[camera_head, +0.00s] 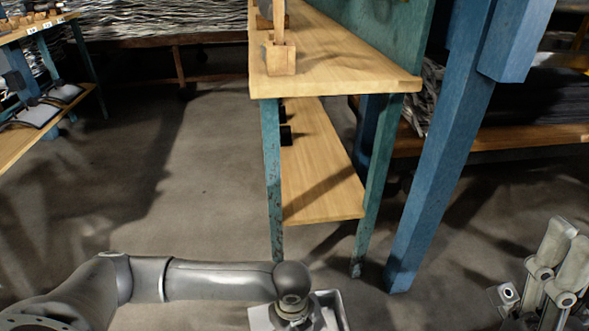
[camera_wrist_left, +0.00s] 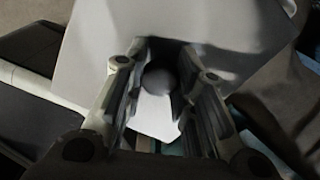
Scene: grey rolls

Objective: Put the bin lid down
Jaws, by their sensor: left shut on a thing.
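A pale grey-white bin lid (camera_wrist_left: 235,35) fills the upper part of the left wrist view, with a rounded knob-like part at its middle. My left gripper (camera_wrist_left: 166,85) has its two fingers on either side of that part and is shut on the lid. In the head view the lid (camera_head: 337,308) shows at the bottom edge, partly hidden under my left wrist. My right gripper (camera_head: 545,275) is at the bottom right corner, partly cut off, away from the lid. Its opening is unclear. I cannot make out the bin itself.
A wooden workbench (camera_head: 335,65) with teal legs and a lower shelf (camera_head: 318,170) stands ahead. A blue post (camera_head: 440,160) rises to its right. Another shelf (camera_head: 35,140) is at the far left. The grey floor (camera_head: 200,190) left of the bench is clear.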

